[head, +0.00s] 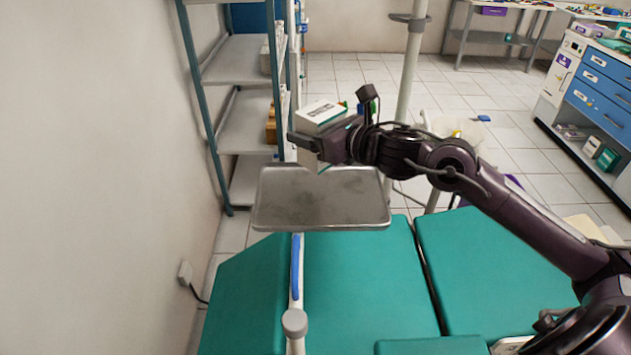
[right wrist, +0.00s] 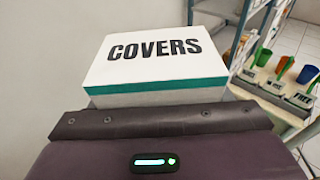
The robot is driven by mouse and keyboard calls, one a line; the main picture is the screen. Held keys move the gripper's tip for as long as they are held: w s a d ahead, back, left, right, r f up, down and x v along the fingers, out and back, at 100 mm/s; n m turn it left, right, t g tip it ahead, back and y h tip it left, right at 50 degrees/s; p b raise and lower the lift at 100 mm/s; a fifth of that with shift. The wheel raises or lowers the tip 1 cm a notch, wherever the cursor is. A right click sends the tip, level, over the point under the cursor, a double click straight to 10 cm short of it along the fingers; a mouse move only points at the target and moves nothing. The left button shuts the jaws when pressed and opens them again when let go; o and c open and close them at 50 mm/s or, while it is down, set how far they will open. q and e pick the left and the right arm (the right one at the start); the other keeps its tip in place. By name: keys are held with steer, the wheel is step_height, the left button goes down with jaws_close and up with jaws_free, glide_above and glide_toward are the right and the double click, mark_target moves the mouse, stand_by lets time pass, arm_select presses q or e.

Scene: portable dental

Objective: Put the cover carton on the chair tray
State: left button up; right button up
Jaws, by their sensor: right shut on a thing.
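The cover carton (head: 320,113) is a white box with a teal band; its top reads "COVERS" in the right wrist view (right wrist: 153,52). My right gripper (head: 306,144) is shut on the carton and holds it above the far edge of the chair tray. Its fingers hide part of the carton. The chair tray (head: 322,211) is a bare grey metal tray with a raised rim, beyond the teal chair. Whether the carton touches the tray cannot be told, but it appears raised above it. My left gripper is not in view.
The teal dental chair (head: 365,270) fills the foreground. A metal shelf rack (head: 240,60) stands behind the tray at left, near the wall. A pale pole (head: 408,75) rises behind my right arm. A blue drawer cabinet (head: 600,90) stands at far right.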

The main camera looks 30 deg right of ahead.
step_height(320, 180, down, 7)
steer(key=shift+f, duration=0.15)
step_height(320, 180, down, 5)
steer(key=shift+p, duration=0.5)
steer(key=o, duration=1)
steer(key=shift+f, duration=0.1)
